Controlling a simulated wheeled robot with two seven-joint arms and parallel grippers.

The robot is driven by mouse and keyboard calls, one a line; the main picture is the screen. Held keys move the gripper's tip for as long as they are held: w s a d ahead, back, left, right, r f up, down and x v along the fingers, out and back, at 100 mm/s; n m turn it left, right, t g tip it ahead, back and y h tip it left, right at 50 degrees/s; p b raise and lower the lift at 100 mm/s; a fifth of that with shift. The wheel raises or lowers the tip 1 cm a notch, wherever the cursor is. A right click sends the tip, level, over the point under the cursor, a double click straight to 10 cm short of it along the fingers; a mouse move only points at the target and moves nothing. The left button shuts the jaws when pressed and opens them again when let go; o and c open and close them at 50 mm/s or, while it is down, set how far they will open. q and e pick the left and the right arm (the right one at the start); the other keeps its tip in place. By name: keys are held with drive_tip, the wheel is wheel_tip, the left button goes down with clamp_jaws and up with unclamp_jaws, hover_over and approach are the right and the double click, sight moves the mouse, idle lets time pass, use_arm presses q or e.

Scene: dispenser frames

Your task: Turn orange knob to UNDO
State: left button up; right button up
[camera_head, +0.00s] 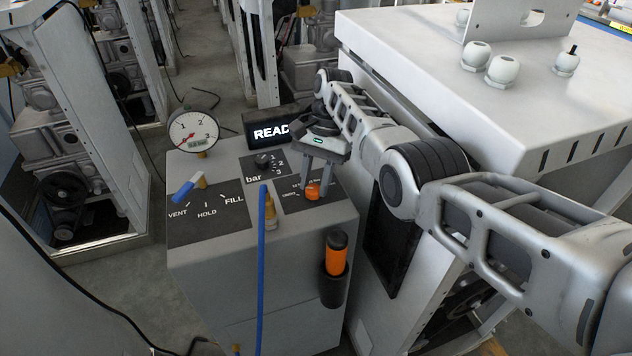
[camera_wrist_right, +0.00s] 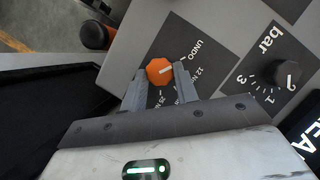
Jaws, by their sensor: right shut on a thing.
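The orange knob (camera_head: 313,191) sits on a dark panel at the right of the grey box's top. My right gripper (camera_head: 317,182) reaches down over it. In the right wrist view the orange knob (camera_wrist_right: 158,69) lies between the tips of my right gripper (camera_wrist_right: 160,78), shut on its sides. A white pointer line on the knob points right and slightly up, roughly toward the UNDO label (camera_wrist_right: 190,51). Other labels, partly covered by a finger, run below UNDO. My left gripper is not in view.
The box top also bears a pressure gauge (camera_head: 193,131), a blue lever (camera_head: 184,191), a black bar knob (camera_head: 264,161) and a display (camera_head: 259,131) partly hidden by my arm. An orange-and-black tool (camera_head: 336,255) hangs in a holder on the front.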

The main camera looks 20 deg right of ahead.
sight(314, 189)
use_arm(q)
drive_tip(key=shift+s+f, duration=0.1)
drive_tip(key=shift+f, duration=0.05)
use_arm(e)
drive_tip(key=shift+n, duration=0.3)
drive_tip(key=o, duration=1)
drive_tip(key=shift+r, duration=0.1)
drive_tip(key=shift+r, duration=0.25)
drive_tip(key=p+v, duration=0.2)
drive_tip(key=p, duration=0.1)
drive_tip(key=shift+d+r, duration=0.15)
drive_tip(key=shift+r, duration=0.25)
drive_tip(key=shift+w+r+b, duration=0.4)
drive_tip(key=shift+r, duration=0.1)
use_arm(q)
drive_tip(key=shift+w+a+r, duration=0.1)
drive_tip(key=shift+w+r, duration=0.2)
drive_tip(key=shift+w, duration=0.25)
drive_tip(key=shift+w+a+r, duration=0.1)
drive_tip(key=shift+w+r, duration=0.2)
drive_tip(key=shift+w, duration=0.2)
use_arm(e)
drive_tip(key=v, duration=0.7)
drive_tip(key=shift+w+d+r, duration=0.1)
drive_tip(key=shift+d+r, duration=0.05)
drive_tip(key=shift+r, duration=0.05)
